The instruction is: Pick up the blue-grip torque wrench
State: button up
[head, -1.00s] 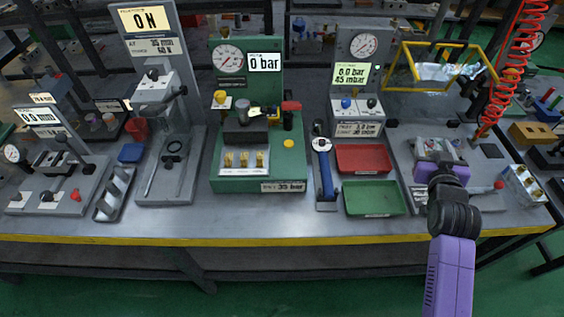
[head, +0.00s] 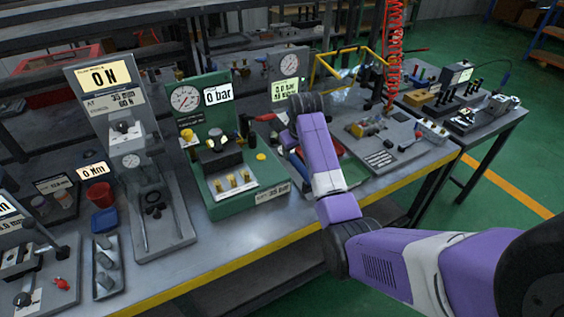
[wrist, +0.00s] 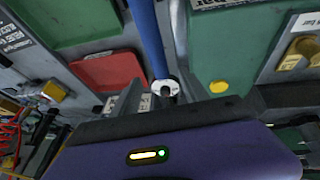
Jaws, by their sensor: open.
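The blue-grip torque wrench shows in the wrist view as a blue handle (wrist: 147,38) running up out of the frame, with a round silver head (wrist: 168,88) at its lower end. In the head view my arm covers most of it. My gripper (wrist: 170,103) is open and above the bench, with the wrench head just beyond its jaws in the picture. Nothing is seen between the jaws, and I cannot tell the exact gap to the wrench. In the head view the fingers are hidden behind my purple arm.
The green valve block (head: 215,170) with its yellow button (wrist: 219,87) stands close beside the wrench. A red tray (wrist: 108,72) and a green tray (wrist: 72,20) lie on its other side. A yellow frame (head: 330,72) and red coiled hose (head: 392,60) are farther right.

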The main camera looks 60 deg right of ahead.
aim_at(294, 158)
jog(key=shift+p+x, duration=0.35)
jog(key=shift+x, duration=3.5)
jog(key=shift+a, duration=0.1)
grip_shut()
jog(key=shift+r, duration=0.15)
